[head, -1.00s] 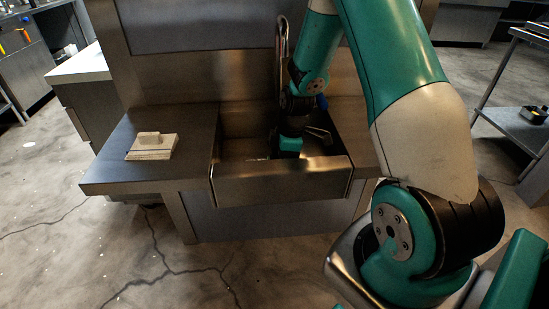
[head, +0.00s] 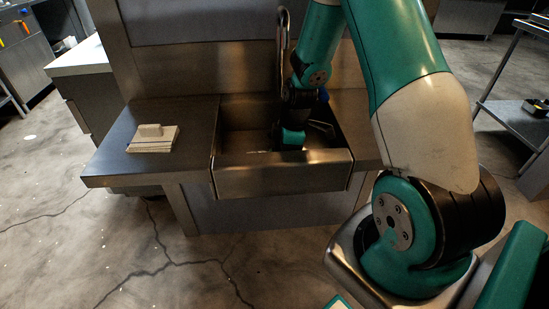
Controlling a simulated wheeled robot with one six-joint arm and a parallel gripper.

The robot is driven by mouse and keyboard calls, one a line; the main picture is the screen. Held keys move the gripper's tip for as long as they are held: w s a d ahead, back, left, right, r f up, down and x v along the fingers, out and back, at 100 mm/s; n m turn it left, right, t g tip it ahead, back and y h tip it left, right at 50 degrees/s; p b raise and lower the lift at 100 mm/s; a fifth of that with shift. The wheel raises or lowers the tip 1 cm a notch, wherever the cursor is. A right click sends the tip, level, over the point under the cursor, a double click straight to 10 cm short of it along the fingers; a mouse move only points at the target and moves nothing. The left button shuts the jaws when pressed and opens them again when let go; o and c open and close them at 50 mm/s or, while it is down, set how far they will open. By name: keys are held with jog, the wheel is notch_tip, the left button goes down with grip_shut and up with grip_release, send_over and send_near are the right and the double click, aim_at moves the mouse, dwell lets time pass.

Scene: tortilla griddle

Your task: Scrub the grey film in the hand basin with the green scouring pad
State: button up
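The steel hand basin (head: 283,182) is set into the counter, and its front wall hides most of its floor. My gripper (head: 291,140) is down inside the basin, right of its middle. A teal part shows at the arm's end, but the fingertips are hidden or too dark to make out. I cannot tell whether it is open or shut. I cannot pick out the green scouring pad apart from my teal arm parts. A small pale streak shows on the basin floor; I cannot tell whether it is grey film or a reflection.
A tall curved tap (head: 283,50) rises behind the basin, close to my arm. A pale stack with a small block on top (head: 152,140) lies on the left counter (head: 108,165). A metal back wall stands behind. A metal side table (head: 520,122) stands at right.

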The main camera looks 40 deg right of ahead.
jog(key=shift+w+r+p, duration=0.1)
jog(key=shift+r+p, duration=0.3)
jog(key=shift+p, duration=0.05)
dwell(0.3)
jog(key=c, duration=0.7)
jog(key=shift+w+a, duration=0.2)
jog(key=shift+a, duration=0.1)
jog(key=shift+d, duration=0.1)
